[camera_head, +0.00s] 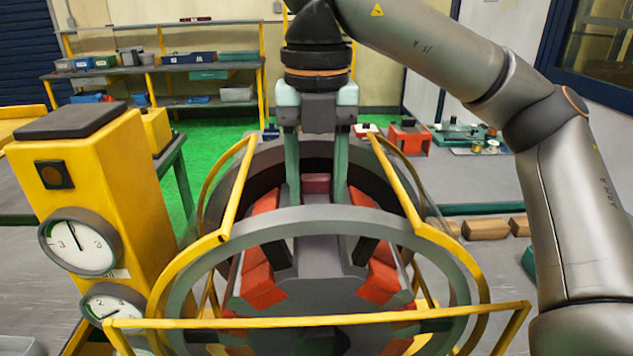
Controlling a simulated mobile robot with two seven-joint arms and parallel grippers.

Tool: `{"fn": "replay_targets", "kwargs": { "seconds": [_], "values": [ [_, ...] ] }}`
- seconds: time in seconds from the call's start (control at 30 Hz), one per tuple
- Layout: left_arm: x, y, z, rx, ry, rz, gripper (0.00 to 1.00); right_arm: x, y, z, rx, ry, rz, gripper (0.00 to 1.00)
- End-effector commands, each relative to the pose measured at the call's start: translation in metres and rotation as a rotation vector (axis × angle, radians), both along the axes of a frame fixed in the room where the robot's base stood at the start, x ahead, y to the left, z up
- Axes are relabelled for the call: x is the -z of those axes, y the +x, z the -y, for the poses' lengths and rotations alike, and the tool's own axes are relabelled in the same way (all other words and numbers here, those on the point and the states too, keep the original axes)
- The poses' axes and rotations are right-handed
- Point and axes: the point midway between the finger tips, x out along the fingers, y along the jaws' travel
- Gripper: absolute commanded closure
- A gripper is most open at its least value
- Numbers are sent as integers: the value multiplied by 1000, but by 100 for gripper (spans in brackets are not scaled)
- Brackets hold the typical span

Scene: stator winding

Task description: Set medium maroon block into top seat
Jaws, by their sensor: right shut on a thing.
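The maroon block (316,184) sits between the fingers of my right gripper (316,192), which is shut on it and points straight down. The stator (330,219) is a grey ring with orange-red blocks (262,284) on its left and right inner sides. My right gripper reaches into the stator from above, behind the front ring. The block's lower part and the seat under it are partly hidden by the front ring, so I cannot tell whether the block touches the seat. My left gripper is not in view.
Yellow guard bars (240,186) rise on both sides of the stator, and a yellow rail (320,319) crosses the front. A yellow cabinet with gauges (80,243) stands at the left. Brown blocks (486,229) lie on the right table. Shelves (160,68) stand far back.

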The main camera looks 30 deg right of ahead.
Motion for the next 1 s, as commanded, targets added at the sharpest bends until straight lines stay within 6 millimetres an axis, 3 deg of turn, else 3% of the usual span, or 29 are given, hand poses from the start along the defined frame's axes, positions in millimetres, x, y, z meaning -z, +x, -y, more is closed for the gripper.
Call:
{"fn": "replay_targets", "kwargs": {
  "seconds": [0.27, 0.3, 0.57, 0.87, 1.0],
  "values": [
    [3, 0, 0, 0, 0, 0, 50, 5, 0, 0, 0, 1, 2, 100],
    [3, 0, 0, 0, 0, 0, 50, 4, 0, 0, 0, 1, 2, 47],
    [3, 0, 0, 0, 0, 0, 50, 4, 0, 0, 0, 1, 1, 18],
    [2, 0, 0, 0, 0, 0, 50, 4, 0, 0, 0, -1, -2, 16],
    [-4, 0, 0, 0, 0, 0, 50, -9, 0, 0, 1, -1, 1, 16]
  ]
}}
